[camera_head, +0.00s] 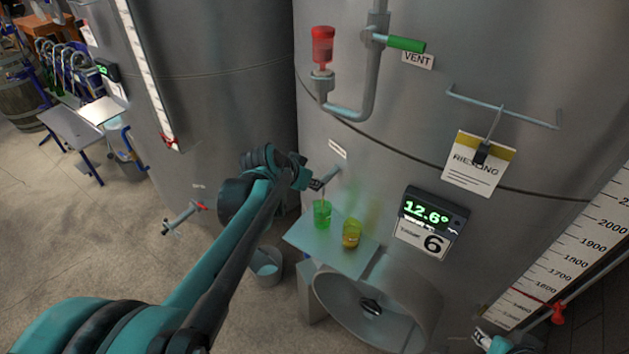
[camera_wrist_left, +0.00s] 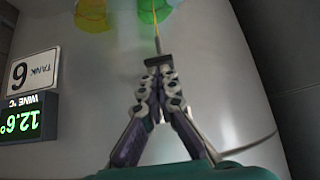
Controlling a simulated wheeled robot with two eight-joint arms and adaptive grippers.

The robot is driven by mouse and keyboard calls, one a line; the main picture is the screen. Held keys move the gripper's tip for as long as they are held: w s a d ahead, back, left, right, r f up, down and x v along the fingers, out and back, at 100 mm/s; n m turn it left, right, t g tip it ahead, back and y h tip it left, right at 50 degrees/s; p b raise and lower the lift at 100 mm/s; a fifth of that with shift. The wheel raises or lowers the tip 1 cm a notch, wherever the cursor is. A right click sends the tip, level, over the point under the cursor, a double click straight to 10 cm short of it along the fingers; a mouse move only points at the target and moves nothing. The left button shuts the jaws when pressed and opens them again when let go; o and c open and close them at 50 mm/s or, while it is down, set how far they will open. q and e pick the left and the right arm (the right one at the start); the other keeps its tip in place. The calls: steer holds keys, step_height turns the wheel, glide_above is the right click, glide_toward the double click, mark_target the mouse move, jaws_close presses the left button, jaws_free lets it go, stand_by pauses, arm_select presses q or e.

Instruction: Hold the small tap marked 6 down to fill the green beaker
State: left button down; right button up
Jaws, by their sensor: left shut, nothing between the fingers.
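The small tap (camera_head: 331,174) juts from the steel tank above a small shelf. My left gripper (camera_head: 315,184) is at the tap, its fingers shut with nothing between them. In the left wrist view, the shut fingertips (camera_wrist_left: 157,63) meet the tap's dark lever (camera_wrist_left: 158,60) and look to be touching it. A thin yellowish stream (camera_wrist_left: 156,30) runs from the tap towards the green beaker (camera_head: 322,215), which stands upright on the shelf below. The beaker's level cannot be read. Part of my right gripper (camera_head: 488,341) shows at the bottom edge; its fingers are unclear.
A yellow beaker (camera_head: 352,234) stands beside the green one on the shelf (camera_head: 345,256). The round manway (camera_head: 385,305) juts out below. The tank 6 display (camera_head: 432,222) is to the right, a bucket (camera_head: 267,267) to the left.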

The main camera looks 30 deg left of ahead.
arm_select(q)
steer(key=shift+s+f, duration=0.3)
steer(key=shift+f, duration=0.25)
arm_select(e)
steer(key=shift+f, duration=0.55)
stand_by(5.8)
arm_select(q)
steer(key=shift+r+p, duration=0.55)
steer(key=shift+r, duration=0.25)
arm_select(e)
steer(key=shift+r, duration=0.65)
arm_select(q)
steer(key=shift+r, duration=0.1)
